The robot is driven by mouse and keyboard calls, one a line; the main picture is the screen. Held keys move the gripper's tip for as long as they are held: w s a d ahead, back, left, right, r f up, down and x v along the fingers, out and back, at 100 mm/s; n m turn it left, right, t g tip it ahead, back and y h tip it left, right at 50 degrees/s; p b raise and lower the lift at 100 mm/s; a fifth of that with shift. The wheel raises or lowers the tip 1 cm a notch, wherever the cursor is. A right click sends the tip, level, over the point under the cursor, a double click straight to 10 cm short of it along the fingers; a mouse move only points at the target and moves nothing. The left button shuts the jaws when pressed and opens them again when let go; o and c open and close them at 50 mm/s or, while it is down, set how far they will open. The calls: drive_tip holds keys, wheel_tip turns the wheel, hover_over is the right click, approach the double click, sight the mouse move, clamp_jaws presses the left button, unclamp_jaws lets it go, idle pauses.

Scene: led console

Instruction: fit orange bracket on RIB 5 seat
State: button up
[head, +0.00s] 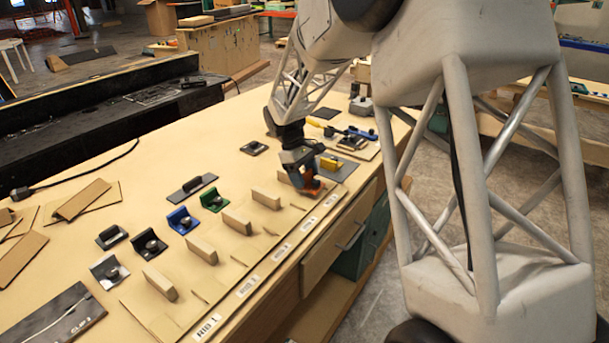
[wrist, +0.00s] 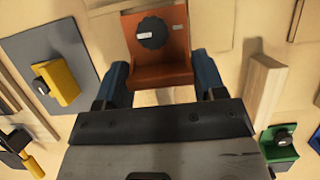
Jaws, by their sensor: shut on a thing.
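The orange bracket (head: 311,190) is held low over the labelled strip at the far end of the row of wooden ribs. In the wrist view the orange bracket (wrist: 162,73) sits between the two blue fingers of my gripper (wrist: 161,84), with a dark round knob on its upright plate. My gripper (head: 304,183) is shut on it. The fifth rib (head: 284,177) from the near end is partly hidden behind my gripper. The near label reads RIB 1 (head: 209,326); the far labels are too small to read. I cannot tell whether the bracket touches a seat.
Green (head: 214,200), blue (head: 182,220) and grey (head: 108,272) brackets stand left of the ribs. A yellow bracket (wrist: 60,82) lies on a grey plate beside my gripper. A wooden rib (wrist: 264,92) stands to the right in the wrist view. Cardboard pieces (head: 82,199) lie at left.

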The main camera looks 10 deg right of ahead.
drive_tip(key=shift+f, duration=1.1)
idle(2.0)
drive_tip(key=o, duration=1)
drive_tip(key=shift+o, duration=0.2)
drive_tip(key=shift+v, duration=3.9)
drive_tip(key=shift+s, duration=0.1)
